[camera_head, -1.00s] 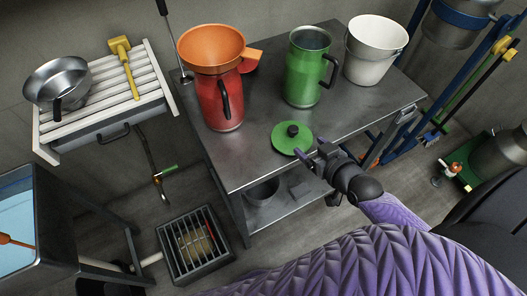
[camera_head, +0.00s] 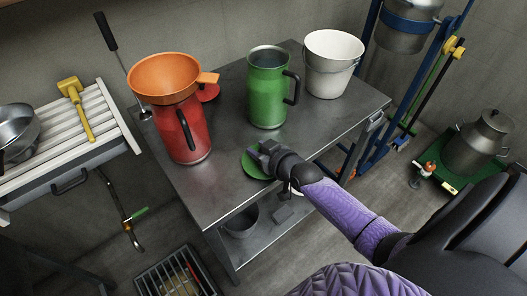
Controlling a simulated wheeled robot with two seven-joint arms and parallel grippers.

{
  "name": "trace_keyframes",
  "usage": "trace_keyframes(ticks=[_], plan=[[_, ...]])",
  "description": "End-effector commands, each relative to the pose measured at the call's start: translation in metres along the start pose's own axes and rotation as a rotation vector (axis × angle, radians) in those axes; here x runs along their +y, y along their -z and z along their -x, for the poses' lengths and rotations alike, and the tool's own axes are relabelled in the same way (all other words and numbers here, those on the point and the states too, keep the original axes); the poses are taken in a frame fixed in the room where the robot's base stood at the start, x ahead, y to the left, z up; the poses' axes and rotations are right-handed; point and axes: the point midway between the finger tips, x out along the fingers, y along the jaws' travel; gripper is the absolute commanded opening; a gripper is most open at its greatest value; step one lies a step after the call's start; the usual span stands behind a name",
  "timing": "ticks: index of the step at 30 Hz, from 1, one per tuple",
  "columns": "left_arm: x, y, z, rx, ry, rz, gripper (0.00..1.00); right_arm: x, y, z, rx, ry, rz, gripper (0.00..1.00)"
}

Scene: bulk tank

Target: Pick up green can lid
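The green can lid (camera_head: 251,164) lies flat on the grey metal table (camera_head: 215,203), near its front edge. My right gripper (camera_head: 262,150) is over the lid and covers its knob and right part. I cannot tell whether the fingers are around the knob or above it, or whether they are closed. The green can (camera_head: 267,92) stands open behind the lid, with its black handle to the right. My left gripper is not in view.
A red can (camera_head: 183,131) with an orange funnel (camera_head: 174,77) stands left of the green can, with a red lid (camera_head: 208,92) behind it. A white bucket (camera_head: 332,64) stands at the back right. The front left of the tabletop is clear.

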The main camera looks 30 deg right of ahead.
Motion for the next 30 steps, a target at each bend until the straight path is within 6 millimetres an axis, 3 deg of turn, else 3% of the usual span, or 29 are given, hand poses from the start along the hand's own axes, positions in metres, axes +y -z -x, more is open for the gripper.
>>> trace_keyframes(ticks=[1,5,14,24,30], plan=[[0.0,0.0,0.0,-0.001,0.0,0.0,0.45,0.0,0.0,0.0,0.0,0.0,0.0,0.26],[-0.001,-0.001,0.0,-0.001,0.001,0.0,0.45,0.0,0.0,0.0,0.0,0.0,0.0,0.0],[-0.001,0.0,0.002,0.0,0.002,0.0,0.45,0.0,0.002,0.001,0.0,0.0,0.0,0.0],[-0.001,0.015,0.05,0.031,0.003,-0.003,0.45,0.0,0.08,0.033,0.004,-0.001,0.002,0.0],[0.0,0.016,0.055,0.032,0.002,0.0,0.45,0.0,0.094,0.039,0.0,0.0,0.001,0.0]])
